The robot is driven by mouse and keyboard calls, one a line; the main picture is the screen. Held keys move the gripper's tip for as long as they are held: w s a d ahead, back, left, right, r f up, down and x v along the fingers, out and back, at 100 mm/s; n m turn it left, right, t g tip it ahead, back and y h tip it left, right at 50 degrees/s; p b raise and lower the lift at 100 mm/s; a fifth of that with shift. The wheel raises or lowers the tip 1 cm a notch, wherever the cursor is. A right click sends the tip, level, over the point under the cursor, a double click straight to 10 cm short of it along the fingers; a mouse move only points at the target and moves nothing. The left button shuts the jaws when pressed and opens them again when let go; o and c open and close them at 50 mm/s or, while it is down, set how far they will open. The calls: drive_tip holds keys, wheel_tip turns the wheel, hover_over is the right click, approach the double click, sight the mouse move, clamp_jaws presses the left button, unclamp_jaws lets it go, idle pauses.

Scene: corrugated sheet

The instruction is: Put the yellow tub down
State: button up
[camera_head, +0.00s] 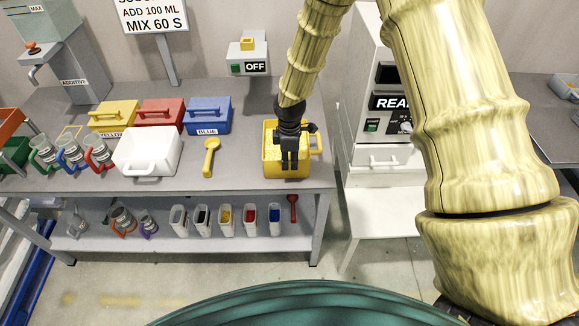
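The yellow tub (271,169) is at the right end of the grey bench, upright, with a loop handle on its right side. Its inside looks yellow and speckled. My gripper (289,168) is black and points down over the tub, covering the middle of it and part of its near side. The fingers are small and dark here, so I cannot tell if they are closed on the tub's wall. Whether the tub's base touches the bench is also unclear.
A yellow scoop (209,158) and a white tub (147,153) lie left of it. Yellow (112,115), red (160,112) and blue (207,114) lidded boxes stand behind. A white machine (385,110) stands to the right. Bare bench (240,172) shows between scoop and yellow tub.

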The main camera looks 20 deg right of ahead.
wheel_tip(320, 180, up, 8)
drive_tip(key=b, duration=0.2)
drive_tip(key=shift+s+f, duration=0.15)
drive_tip(key=s+a+f+m+y, duration=0.15)
drive_tip(key=s+f+m, duration=0.25)
drive_tip(key=s+f, duration=0.65)
drive_tip(key=s+d+f+m, duration=0.2)
drive_tip(key=s+f+m, duration=0.3)
drive_tip(key=s, duration=0.9)
drive_tip(key=s+d+f+m+h, duration=0.1)
drive_tip(key=s+f+m, duration=0.5)
drive_tip(key=s+f, duration=0.4)
drive_tip(key=s, duration=0.3)
drive_tip(key=shift+s+d+f, duration=0.35)
drive_tip(key=shift+s, duration=0.05)
drive_tip(key=shift+h+b, duration=0.25)
drive_tip(key=shift+b, duration=0.05)
wheel_tip(320, 180, down, 3)
drive_tip(key=b, duration=0.3)
